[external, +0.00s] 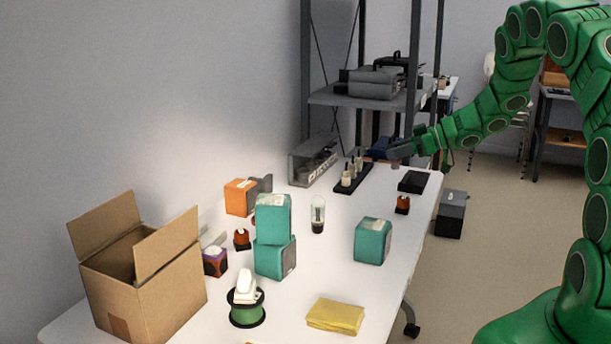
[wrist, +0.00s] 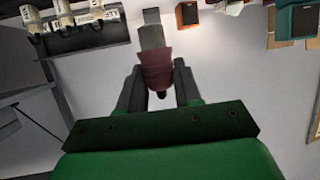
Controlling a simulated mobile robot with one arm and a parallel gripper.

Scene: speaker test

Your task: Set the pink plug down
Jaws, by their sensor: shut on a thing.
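My gripper (wrist: 158,84) reaches in over the far end of the white table (external: 330,262). In the wrist view its two dark fingers are shut on the dull pink plug (wrist: 160,72), one finger on each side. A grey block-like part (wrist: 152,38) shows just past the plug; I cannot tell whether it belongs to it. In the external view my gripper (external: 396,154) is small, and the plug is hard to make out there. The gap between plug and tabletop cannot be judged.
A black rack (external: 352,181) with several cream pegs stands near my gripper. A dark flat box (external: 412,181) and a small orange-black block (external: 402,204) lie nearby. Teal boxes (external: 373,241), a cardboard box (external: 150,295) and a yellow cloth (external: 335,316) are nearer the camera. Clear tabletop lies between them.

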